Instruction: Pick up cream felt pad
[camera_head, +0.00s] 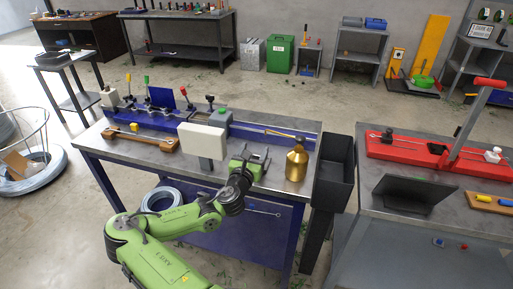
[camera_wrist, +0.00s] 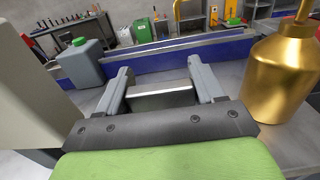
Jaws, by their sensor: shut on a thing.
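My gripper (camera_head: 252,162) is low over the right half of the blue-framed workbench, between the cream box on a stand and the brass oil can. In the wrist view its two grey fingers (camera_wrist: 159,72) stand apart with a thin, flat pad (camera_wrist: 160,97) spanning the gap between them. The gripper is shut on this pad, which has a pale top edge and a greyish face; I take it as the cream felt pad. In the head view the pad is too small to make out. Whether it touches the bench top is unclear.
The brass oil can (camera_head: 297,163) stands close on the right, and the cream box (camera_head: 203,139) close on the left. A grey-blue bottle (camera_wrist: 83,63) and a blue rail (camera_wrist: 180,52) lie beyond.

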